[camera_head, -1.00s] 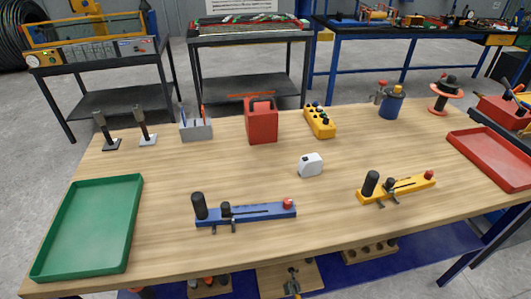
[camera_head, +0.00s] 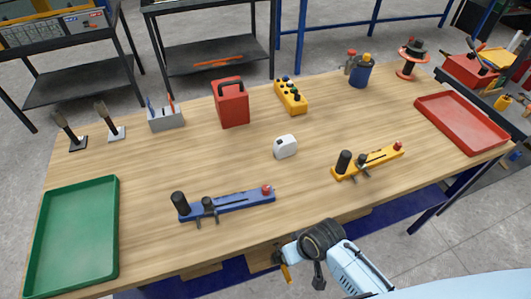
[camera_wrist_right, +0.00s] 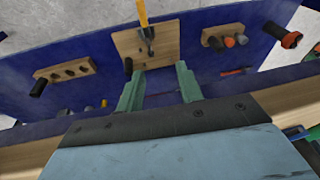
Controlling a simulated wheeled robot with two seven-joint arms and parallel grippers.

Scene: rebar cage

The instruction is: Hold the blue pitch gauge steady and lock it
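The blue pitch gauge (camera_head: 235,204) lies flat on the wooden table, near its front edge. It has a black upright grip at its left end, a dark knob with small jaws beside the grip, and a red knob at its right end. A similar yellow gauge (camera_head: 374,162) lies to its right. My right arm comes in at the bottom right of the head view, beyond the table's front edge and apart from both gauges. In the right wrist view my right gripper (camera_wrist_right: 160,88) has its two green fingers spread, with nothing between them. My left gripper is not in view.
A green tray (camera_head: 108,190) is at the left and a red tray (camera_head: 425,107) at the right. A white device (camera_head: 286,146), a red box (camera_head: 231,103) and a yellow control box (camera_head: 291,97) stand behind the gauges. Boards with tools, including a wooden holder (camera_wrist_right: 128,45), lie below the table.

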